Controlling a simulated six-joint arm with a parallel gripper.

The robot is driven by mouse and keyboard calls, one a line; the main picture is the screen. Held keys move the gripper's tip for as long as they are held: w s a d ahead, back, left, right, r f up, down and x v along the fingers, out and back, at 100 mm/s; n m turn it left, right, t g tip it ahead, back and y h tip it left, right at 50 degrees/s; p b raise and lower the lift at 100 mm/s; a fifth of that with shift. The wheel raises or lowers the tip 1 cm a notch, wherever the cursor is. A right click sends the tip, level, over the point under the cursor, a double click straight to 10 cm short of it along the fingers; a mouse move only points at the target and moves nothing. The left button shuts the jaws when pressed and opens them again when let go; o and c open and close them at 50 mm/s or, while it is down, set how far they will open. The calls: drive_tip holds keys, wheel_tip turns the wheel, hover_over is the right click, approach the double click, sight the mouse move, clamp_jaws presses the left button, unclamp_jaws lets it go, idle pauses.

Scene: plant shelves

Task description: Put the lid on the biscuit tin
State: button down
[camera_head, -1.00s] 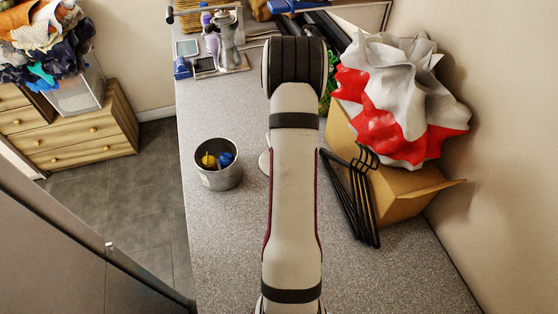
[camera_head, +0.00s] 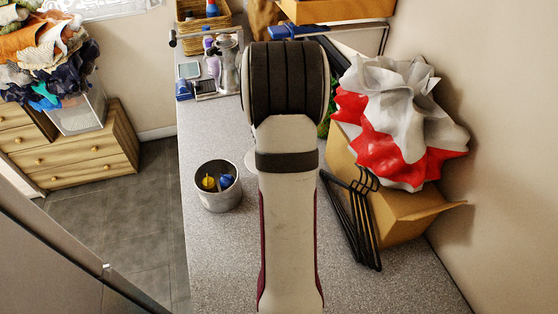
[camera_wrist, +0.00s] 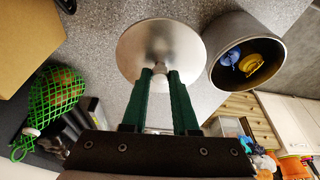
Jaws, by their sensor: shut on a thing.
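The biscuit tin (camera_head: 219,202) is a silver, open, round container standing upright on the counter, left of my arm. It also shows in the wrist view (camera_wrist: 245,31), to the right of the lid. Something yellow and something blue lie inside it. The lid (camera_wrist: 158,42) is a round silver disc with a small knob. My gripper (camera_wrist: 159,74) has green fingers and is shut on the lid's knob. The lid is beside the tin, apart from its opening. In the head view my arm hides the gripper and most of the lid; only a pale edge (camera_head: 251,160) shows.
Black hangers (camera_head: 355,220) lean by a cardboard box (camera_head: 405,212) on the right, with a red and white crumpled object (camera_head: 400,125) above. Bottles and a metal pot (camera_head: 228,65) stand at the back left. The counter before the tin is clear.

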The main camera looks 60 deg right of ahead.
drive_tip(key=w+a+r+n, duration=0.4)
drive_tip(key=w+a+r, duration=0.1)
drive_tip(key=w+a, duration=0.5)
wheel_tip(320, 180, down, 6)
drive_tip(key=y, duration=0.1)
drive_tip(key=shift+t, duration=0.3)
drive_tip(key=shift+f, duration=0.2)
idle(0.4)
idle(0.5)
drive_tip(key=shift+c, duration=0.6)
unclamp_jaws()
wheel_tip(320, 180, up, 7)
idle(0.5)
